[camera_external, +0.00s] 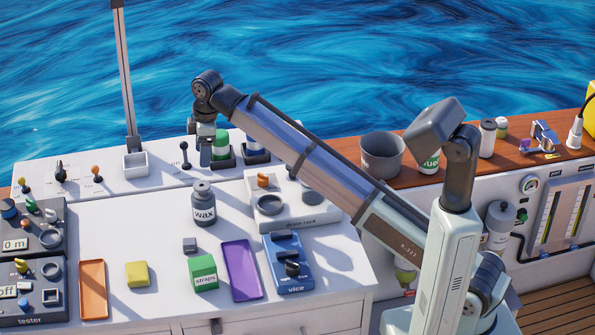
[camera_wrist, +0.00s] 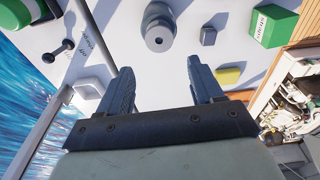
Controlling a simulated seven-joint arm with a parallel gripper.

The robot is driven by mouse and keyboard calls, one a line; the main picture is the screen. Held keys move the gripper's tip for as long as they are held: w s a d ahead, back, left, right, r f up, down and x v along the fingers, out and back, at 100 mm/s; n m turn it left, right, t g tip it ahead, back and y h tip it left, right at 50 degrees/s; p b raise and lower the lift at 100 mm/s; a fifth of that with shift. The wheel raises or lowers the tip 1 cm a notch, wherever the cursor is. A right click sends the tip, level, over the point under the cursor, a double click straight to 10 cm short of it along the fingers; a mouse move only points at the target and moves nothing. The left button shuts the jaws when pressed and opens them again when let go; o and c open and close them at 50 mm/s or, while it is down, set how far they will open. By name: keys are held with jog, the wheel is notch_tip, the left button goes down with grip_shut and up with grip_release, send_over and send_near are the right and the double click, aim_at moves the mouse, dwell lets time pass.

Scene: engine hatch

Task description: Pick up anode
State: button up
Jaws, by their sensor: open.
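A small dark grey block (camera_external: 189,244), the likeliest anode though no label shows, sits on the white worktop beside the green straps box (camera_external: 203,272). In the wrist view the block (camera_wrist: 208,35) shows beyond the right finger, between the wax bottle (camera_wrist: 158,28) and the yellow block (camera_wrist: 228,76). My gripper (camera_wrist: 160,80) is open, with nothing between its fingers. In the external view it hangs above the back of the worktop, well behind the grey block, and its fingertips are hard to make out there.
The wax bottle (camera_external: 204,206) stands behind the grey block. A purple tray (camera_external: 242,271), blue vice (camera_external: 288,266) and drain rack (camera_external: 292,203) lie to the right. The yellow block (camera_external: 138,274) and orange tray (camera_external: 93,289) lie to the left. The worktop left of the wax bottle is clear.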

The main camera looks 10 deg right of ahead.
jog(key=s+a+f+n, duration=0.1)
jog(key=s+a+f, duration=0.2)
jog(key=s+a, duration=0.4)
jog(key=m+h, duration=0.1)
jog(key=m, duration=0.1)
send_over(189, 241)
jog(key=f, duration=1.3)
jog(key=shift+s, duration=0.35)
jog(key=shift+w+f, duration=0.2)
jog(key=shift+f, duration=1.2)
jog(key=shift+w+f, duration=0.15)
jog(key=shift+f, duration=1.2)
grip_shut()
jog(key=shift+r, duration=0.2)
